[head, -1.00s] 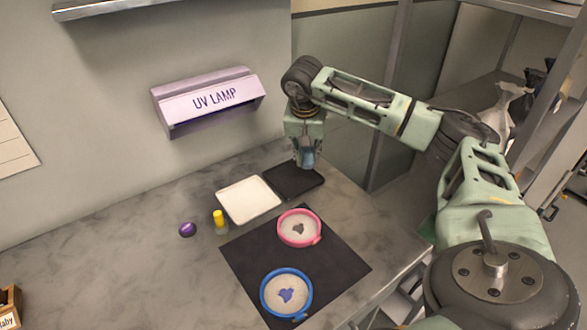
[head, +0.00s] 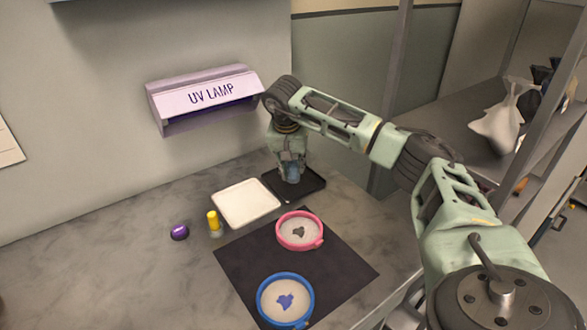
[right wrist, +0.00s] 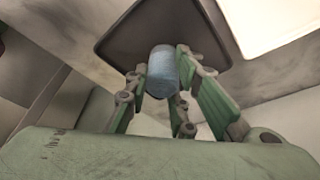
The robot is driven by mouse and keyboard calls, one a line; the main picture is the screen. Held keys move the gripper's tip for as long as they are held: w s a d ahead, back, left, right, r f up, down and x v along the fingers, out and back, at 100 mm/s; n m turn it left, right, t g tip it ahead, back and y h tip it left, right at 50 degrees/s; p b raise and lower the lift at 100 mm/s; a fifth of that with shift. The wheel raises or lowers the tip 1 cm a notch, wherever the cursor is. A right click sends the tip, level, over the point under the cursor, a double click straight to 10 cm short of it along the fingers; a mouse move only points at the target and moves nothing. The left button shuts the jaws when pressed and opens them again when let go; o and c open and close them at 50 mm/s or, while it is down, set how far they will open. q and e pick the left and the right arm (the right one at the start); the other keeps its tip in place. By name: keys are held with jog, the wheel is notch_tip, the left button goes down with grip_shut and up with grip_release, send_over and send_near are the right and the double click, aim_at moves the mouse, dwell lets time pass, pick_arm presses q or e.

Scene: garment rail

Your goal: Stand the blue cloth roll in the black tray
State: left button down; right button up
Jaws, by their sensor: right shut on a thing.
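The blue cloth roll (head: 292,175) is held upright in my right gripper (head: 291,170), over the middle of the black tray (head: 314,186). In the right wrist view, the fingers of my right gripper (right wrist: 161,75) are shut on both sides of the roll (right wrist: 162,70), with the black tray (right wrist: 150,28) beyond its far end. I cannot tell whether the roll's lower end touches the tray floor. The fingers hide part of the roll in the head view. My left gripper is out of view.
A white tray (head: 246,203) lies just left of the black one. A yellow-topped bottle (head: 213,221), a purple object (head: 180,232) and a dark mat (head: 250,262) with pink (head: 300,231) and blue (head: 286,300) round hoops are nearer. A UV lamp box (head: 207,98) hangs on the wall behind.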

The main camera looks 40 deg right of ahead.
jog(key=o, duration=0.9)
jog(key=shift+f, duration=0.1)
jog(key=v, duration=1.2)
jog(key=shift+r, duration=0.25)
